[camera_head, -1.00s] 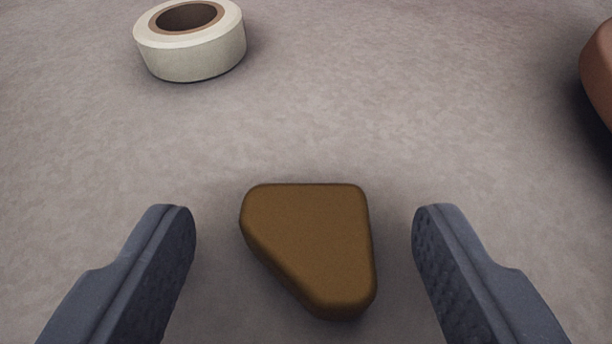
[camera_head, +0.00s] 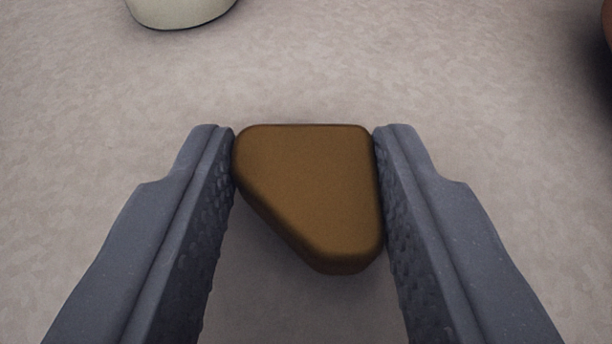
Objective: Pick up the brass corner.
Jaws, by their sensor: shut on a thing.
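The brass corner (camera_head: 315,190) is a brown, rounded, roughly triangular block in the middle of the head camera view. My gripper (camera_head: 304,145) is shut on it, with one dark grey finger against its left side and the other against its right side. Its flat far edge lies near the level of the fingertips, and its narrow end points toward me. I cannot tell for sure whether it touches the surface below.
A cream tape roll (camera_head: 180,10) is cut off by the top edge at the left. A reddish-brown thing (camera_head: 608,40) shows only a sliver at the right edge. The pale grey-pink surface between them is clear.

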